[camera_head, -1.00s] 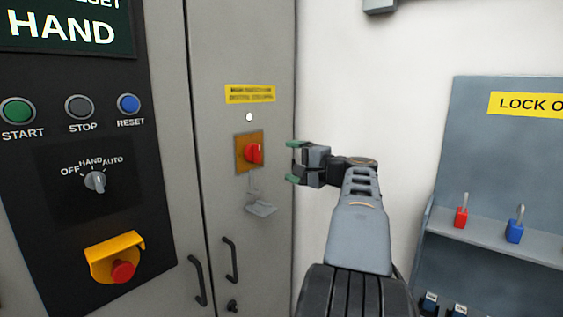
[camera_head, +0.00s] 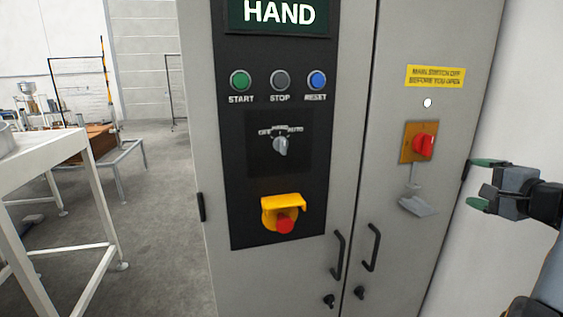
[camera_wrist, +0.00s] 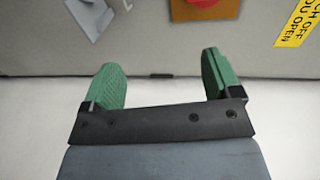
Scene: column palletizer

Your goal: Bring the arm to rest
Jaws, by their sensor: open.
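My gripper (camera_head: 482,181) is at the right of the head view, beside the grey control cabinet (camera_head: 345,130). Its two green fingertips are apart, with nothing between them. In the wrist view my gripper (camera_wrist: 165,85) also shows open and empty, pointing at the cabinet's face. The red main switch (camera_head: 423,145) on its orange plate is to the left of the fingertips and apart from them; part of it shows at the top of the wrist view (camera_wrist: 203,3). A grey hasp-like flap (camera_head: 417,204) hangs below the switch.
The cabinet's black panel carries START, STOP and RESET buttons, a mode selector (camera_head: 281,146) and a red emergency stop (camera_head: 284,223) under a yellow guard. Door handles (camera_head: 338,255) stick out low. A white table (camera_head: 45,150) stands left, with open floor (camera_head: 165,220) between.

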